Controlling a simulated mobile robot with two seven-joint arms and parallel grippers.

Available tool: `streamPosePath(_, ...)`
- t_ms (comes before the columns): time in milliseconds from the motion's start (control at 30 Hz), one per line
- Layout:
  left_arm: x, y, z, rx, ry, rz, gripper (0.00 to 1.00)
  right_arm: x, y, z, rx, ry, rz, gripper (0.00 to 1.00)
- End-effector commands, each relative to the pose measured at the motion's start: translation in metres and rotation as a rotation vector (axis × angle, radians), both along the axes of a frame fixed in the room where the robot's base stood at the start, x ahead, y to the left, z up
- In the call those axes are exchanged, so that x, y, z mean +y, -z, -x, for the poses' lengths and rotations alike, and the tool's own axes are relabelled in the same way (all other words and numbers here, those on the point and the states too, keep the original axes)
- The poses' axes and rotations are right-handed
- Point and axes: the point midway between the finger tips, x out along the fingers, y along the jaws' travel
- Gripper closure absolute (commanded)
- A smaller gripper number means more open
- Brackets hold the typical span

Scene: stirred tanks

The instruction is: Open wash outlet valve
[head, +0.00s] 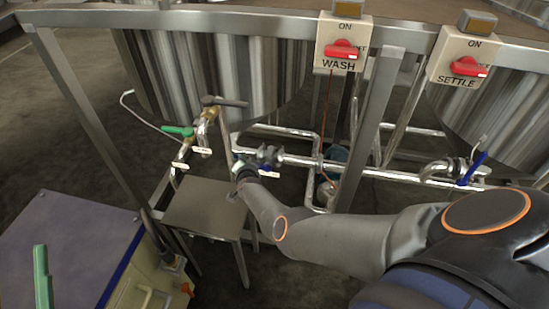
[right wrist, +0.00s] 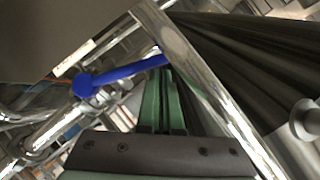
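The wash outlet valve appears to be the one with the blue lever (head: 268,174) on the steel pipe under the wash tank (head: 215,65). In the right wrist view the blue lever (right wrist: 120,75) runs from its round hub at left to the fingertips. My right gripper (head: 238,168) is at this valve, and its green fingers (right wrist: 164,75) lie close together. The lever's end meets or passes behind the fingertips; I cannot tell if they touch. A green bar (head: 41,277) at the lower left looks like a finger of my left gripper; the rest is out of frame.
A small steel table (head: 205,208) stands beside the valve. Steel frame legs (head: 372,100) and pipes (head: 345,168) crowd around. Another blue lever (head: 472,168) is at right. Red switches mark WASH (head: 341,48) and SETTLE (head: 469,66). A cart (head: 80,250) stands at lower left.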

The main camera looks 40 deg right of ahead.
Motion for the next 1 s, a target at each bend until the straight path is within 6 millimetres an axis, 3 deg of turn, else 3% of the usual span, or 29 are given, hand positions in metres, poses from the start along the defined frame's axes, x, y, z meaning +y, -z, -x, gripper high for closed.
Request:
streamPosePath(200, -0.005, -0.04, 0.028, -0.21, 0.041, -0.004, 0.5, 0.003, 0.006, -0.005, -0.003, 0.0, -0.001, 1.0)
streamPosePath(400, -0.007, -0.056, 0.042, -0.298, 0.06, -0.006, 0.5, 0.004, 0.008, -0.006, -0.001, 0.0, -0.001, 1.0)
streamPosePath(1000, -0.007, -0.061, 0.045, -0.315, 0.063, -0.005, 0.5, 0.005, 0.008, -0.005, 0.0, 0.0, -0.001, 1.0)
